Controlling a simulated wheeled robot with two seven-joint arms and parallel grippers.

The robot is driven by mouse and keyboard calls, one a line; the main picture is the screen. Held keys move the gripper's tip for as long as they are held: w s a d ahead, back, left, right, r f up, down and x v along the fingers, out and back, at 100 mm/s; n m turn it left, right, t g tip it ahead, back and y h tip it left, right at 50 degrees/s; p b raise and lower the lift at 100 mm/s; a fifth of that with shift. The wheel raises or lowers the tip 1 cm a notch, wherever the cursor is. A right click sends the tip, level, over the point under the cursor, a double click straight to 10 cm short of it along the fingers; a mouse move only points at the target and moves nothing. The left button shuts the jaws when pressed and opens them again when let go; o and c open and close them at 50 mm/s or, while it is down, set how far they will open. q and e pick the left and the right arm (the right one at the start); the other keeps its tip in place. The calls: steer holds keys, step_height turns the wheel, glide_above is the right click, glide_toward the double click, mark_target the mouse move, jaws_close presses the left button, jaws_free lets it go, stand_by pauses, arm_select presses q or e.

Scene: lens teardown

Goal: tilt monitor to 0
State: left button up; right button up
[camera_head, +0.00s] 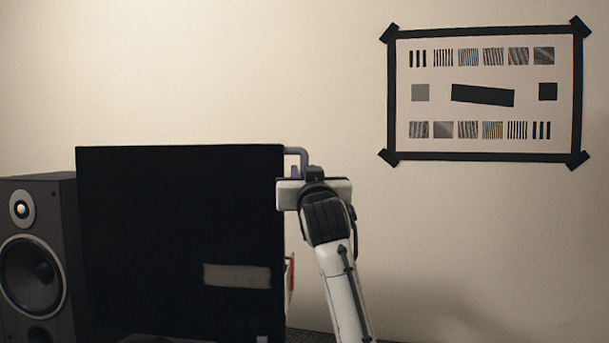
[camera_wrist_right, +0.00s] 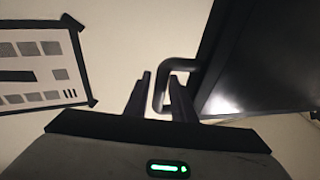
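The monitor (camera_head: 180,235) is a large dark panel left of centre in the head view, seen with its lit edge of screen (camera_wrist_right: 262,75) at the right of the right wrist view. A grey bent handle (camera_head: 299,152) sticks out from its upper right corner. My right gripper (camera_head: 297,172) is at this handle, its fingertips mostly hidden in the head view. In the right wrist view the gripper (camera_wrist_right: 160,78) has its fingers apart, with the handle (camera_wrist_right: 162,88) between them and a gap beside the left finger. My left gripper is not in view.
A black loudspeaker (camera_head: 45,240) stands close to the monitor's left side. A framed test chart (camera_head: 482,138) is taped on the wall at the right. A red-edged object (camera_head: 289,275) shows partly behind the monitor's right edge. The space right of my arm looks clear.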

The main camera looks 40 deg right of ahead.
steer(key=shift+o, duration=0.7)
steer(key=shift+w+f, duration=0.1)
steer(key=b+v, duration=0.2)
steer(key=v, duration=0.8)
steer(key=shift+b, duration=0.35)
